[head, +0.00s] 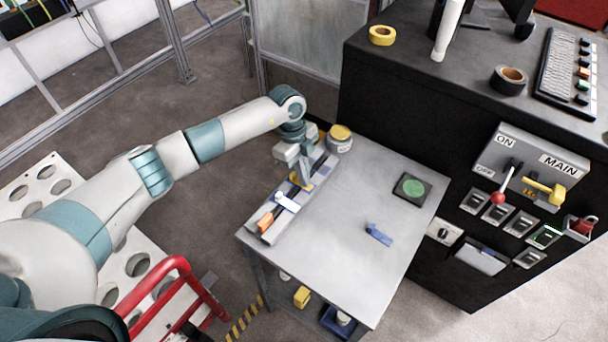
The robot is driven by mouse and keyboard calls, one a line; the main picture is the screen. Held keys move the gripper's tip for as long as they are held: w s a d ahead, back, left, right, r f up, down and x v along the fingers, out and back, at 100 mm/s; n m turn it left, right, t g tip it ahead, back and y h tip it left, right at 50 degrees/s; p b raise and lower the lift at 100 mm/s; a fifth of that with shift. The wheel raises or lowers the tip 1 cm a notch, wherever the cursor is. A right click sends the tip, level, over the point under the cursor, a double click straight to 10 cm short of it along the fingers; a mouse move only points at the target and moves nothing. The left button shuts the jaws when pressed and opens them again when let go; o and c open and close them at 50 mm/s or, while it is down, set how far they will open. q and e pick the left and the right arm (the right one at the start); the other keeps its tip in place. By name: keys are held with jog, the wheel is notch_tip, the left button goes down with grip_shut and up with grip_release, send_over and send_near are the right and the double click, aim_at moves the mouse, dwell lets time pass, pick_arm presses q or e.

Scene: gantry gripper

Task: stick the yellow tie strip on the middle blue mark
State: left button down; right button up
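My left gripper (302,168) points down over the far half of a long grey fixture (264,212) along the table's left edge. A small yellow piece (298,181), likely the yellow tie strip, shows right at its fingertips. The fingers are too small and partly hidden to tell whether they are shut on it. An orange and black bar (266,222) lies along the fixture. A white and blue clip (287,202) sits across it, nearer than the gripper. I cannot make out the middle blue mark for certain; the gripper and clip cover parts of the fixture. My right gripper is not in view.
The grey table (335,215) holds a blue clamp (378,235), a green round button on a dark plate (412,188) and a yellow-topped tin (340,138) at the back. A black control cabinet (400,110) stands behind and right. The table's middle is clear.

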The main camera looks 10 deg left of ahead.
pick_arm(q)
jog(key=shift+f, duration=0.2)
jog(key=shift+r, duration=0.15)
notch_tip(320, 180, up, 7)
jog(key=p, duration=0.5)
dwell(0.4)
dwell(0.5)
